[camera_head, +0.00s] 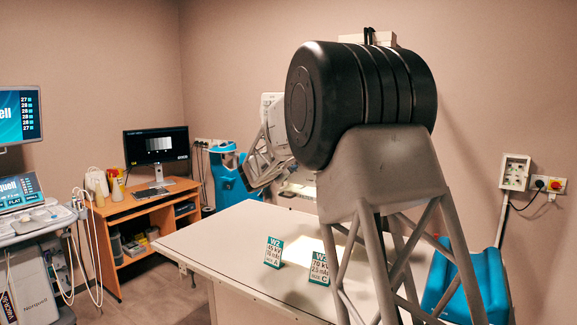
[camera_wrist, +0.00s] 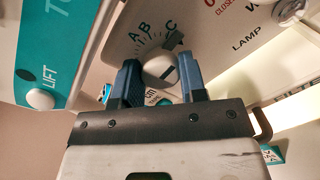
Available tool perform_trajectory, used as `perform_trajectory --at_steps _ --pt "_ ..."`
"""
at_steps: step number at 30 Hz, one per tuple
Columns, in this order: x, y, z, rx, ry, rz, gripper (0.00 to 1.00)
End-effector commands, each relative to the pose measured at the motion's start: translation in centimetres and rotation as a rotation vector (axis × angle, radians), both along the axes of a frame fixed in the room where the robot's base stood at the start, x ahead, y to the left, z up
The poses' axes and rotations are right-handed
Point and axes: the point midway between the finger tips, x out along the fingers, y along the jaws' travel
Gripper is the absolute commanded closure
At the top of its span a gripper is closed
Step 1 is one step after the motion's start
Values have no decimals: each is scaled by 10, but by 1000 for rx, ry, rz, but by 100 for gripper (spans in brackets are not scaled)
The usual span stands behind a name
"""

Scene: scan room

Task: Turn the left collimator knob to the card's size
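My arm hides the gripper and knob there.
A teal LIFT panel with a round button (camera_wrist: 40,99) is left of the knob; LAMP lettering and another knob (camera_wrist: 286,10) are to the right. The white table (camera_head: 215,250) is mostly bare. A wooden desk (camera_head: 150,215) with a monitor stands behind left.

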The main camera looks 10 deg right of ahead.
Motion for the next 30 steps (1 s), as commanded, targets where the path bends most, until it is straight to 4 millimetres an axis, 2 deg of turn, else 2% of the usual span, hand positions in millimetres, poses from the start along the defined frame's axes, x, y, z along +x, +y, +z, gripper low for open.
perform_trajectory --at_steps 1,3,11,22,30 --pt "0 0 0 0 0 0 76" --pt "0 0 0 0 0 0 85" --pt "0 0 1 -37 36 -1 85" --pt "0 0 1 -191 190 -1 85" --pt "0 0 1 -212 211 -1 85"
